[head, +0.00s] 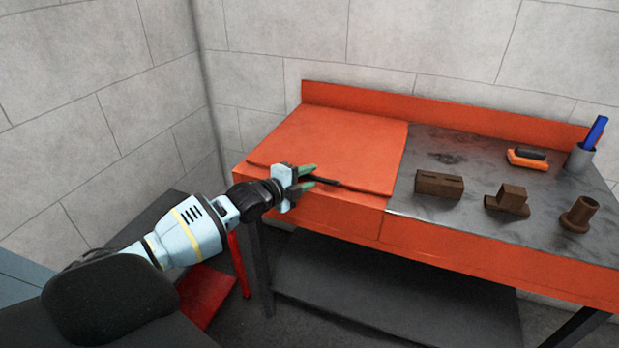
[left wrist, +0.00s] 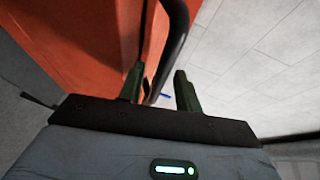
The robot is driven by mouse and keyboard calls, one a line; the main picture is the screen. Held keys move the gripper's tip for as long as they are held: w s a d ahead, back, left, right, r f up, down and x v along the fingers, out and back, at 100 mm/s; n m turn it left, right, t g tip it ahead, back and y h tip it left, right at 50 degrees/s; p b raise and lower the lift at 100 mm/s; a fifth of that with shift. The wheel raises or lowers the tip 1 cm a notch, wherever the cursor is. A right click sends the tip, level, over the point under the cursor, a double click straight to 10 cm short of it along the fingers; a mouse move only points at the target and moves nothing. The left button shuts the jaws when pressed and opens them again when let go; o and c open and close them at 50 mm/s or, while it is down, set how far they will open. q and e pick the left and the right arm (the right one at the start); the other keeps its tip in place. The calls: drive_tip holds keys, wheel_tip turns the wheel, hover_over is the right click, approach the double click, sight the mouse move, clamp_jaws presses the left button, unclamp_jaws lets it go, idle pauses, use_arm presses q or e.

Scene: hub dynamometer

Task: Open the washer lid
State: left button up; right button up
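The washer lid (head: 345,145) is a flat orange panel on the left part of the orange bench, lying closed. A thin black handle (head: 327,182) runs along its front edge, and it also shows in the left wrist view (left wrist: 174,40) as a dark curved bar. My left gripper (head: 307,177) is at the lid's front left, by the handle's left end. Its two green fingers stand apart. In the left wrist view the handle's end appears between or just beyond the fingertips (left wrist: 160,88); contact cannot be told. My right gripper is not in view.
On the grey top right of the lid are brown blocks (head: 439,184) (head: 507,200), a brown flanged tube (head: 579,213), an orange and black tool (head: 527,158) and a grey cup (head: 579,156) with blue and red items. A dark lower shelf (head: 390,290) lies underneath. Grey walls stand behind and left.

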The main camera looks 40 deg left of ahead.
use_arm(q)
drive_tip(key=shift+w, duration=0.45)
clamp_jaws()
